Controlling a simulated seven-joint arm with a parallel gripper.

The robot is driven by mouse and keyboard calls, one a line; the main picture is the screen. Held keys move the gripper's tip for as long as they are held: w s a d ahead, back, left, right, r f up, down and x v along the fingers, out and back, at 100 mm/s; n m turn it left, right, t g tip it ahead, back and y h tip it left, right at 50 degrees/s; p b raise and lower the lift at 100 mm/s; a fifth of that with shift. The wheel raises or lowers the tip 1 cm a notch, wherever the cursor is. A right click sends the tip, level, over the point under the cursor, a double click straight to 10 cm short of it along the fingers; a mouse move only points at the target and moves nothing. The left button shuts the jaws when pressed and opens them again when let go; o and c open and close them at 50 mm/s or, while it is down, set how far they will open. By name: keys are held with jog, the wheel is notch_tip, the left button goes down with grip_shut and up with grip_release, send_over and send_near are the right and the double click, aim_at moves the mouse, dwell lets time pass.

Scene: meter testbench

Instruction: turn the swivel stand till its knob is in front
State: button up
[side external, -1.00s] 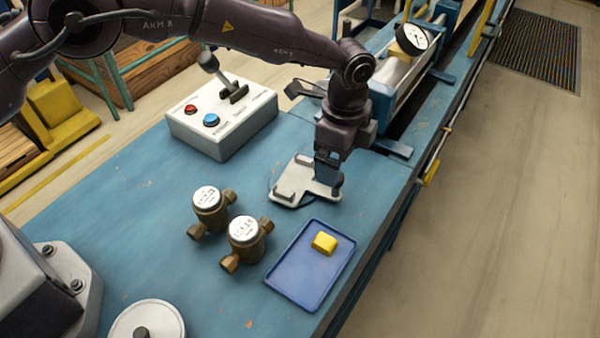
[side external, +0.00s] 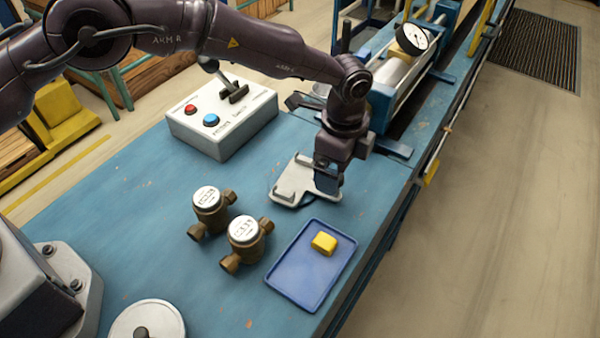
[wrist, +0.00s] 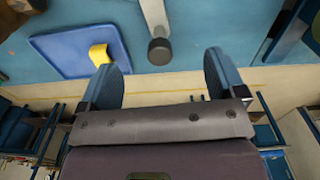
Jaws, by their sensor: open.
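The swivel stand (side external: 291,187) is a pale grey plate with raised edges on the blue bench. In the wrist view its pale arm (wrist: 154,14) ends in a dark round knob (wrist: 160,52). My gripper (side external: 328,187) is over the right end of the stand and hides the knob in the side view. In the wrist view my gripper (wrist: 163,68) is open, with its two blue-grey fingers wide apart. The knob shows in the gap between them, near the tips, with space on both sides. I cannot tell whether a finger touches the stand.
A blue tray (side external: 284,287) with a yellow block (side external: 324,243) lies just in front of the stand. Two brass meters (side external: 210,212) (side external: 246,240) stand to the left. A control box (side external: 221,140) is behind them. The bench's right edge is close by.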

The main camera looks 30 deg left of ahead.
jog(key=shift+f, duration=0.2)
jog(key=shift+f, duration=0.75)
jog(key=c, duration=0.4)
